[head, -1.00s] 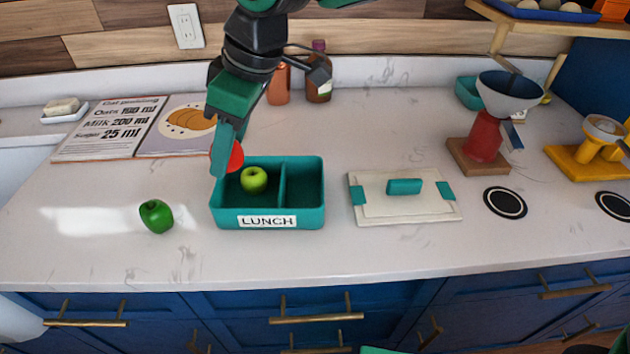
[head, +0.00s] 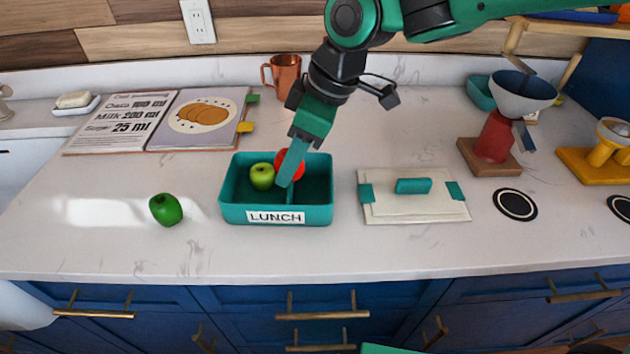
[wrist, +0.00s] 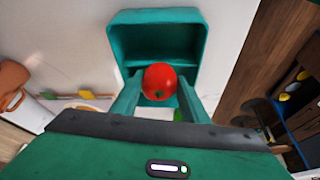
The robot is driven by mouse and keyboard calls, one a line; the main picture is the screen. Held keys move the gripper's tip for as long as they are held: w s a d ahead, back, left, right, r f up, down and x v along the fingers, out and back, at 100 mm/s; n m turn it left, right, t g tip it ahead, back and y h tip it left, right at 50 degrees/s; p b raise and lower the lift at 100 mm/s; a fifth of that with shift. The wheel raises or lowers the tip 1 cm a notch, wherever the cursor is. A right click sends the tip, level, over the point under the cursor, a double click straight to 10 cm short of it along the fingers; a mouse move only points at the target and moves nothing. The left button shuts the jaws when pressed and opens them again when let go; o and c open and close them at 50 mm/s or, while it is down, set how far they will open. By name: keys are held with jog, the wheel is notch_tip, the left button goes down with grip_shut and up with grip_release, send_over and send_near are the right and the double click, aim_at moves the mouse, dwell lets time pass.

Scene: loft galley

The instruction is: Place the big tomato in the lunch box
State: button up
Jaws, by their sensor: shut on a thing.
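The big red tomato (head: 299,174) is held between the fingers of my gripper (head: 286,180), over the middle of the lunch box. In the wrist view the tomato (wrist: 160,80) sits between both fingers. The teal lunch box (head: 232,212), labelled LUNCH, is open and has two compartments split by a divider. A light green apple (head: 262,177) lies in its left compartment. In the wrist view the far compartment of the lunch box (wrist: 157,17) looks empty. A finger partly hides the tomato in the head view, and I cannot tell its exact height above the divider.
A dark green pepper-like item (head: 165,209) lies left of the box. The white lid (head: 413,203) with a teal handle lies to the right. A copper mug (head: 286,76) and an open recipe book (head: 195,122) are behind. The front counter strip is clear.

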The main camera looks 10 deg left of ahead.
aim_at(307, 196)
jog(key=d+f, duration=0.1)
jog(key=d, duration=0.1)
jog(key=w+d+f, duration=0.1)
jog(key=shift+w+d+f, duration=0.1)
jog(key=shift+d+f, duration=0.05)
jog(key=shift+d, duration=0.2)
jog(key=shift+f, duration=2)
jog(key=o, duration=0.7)
jog(key=shift+f, duration=0.15)
jog(key=shift+o, duration=0.6)
jog(key=shift+r, duration=0.3)
jog(key=v, duration=1.1)
jog(key=shift+d+r, duration=0.25)
jog(key=shift+r, duration=0.05)
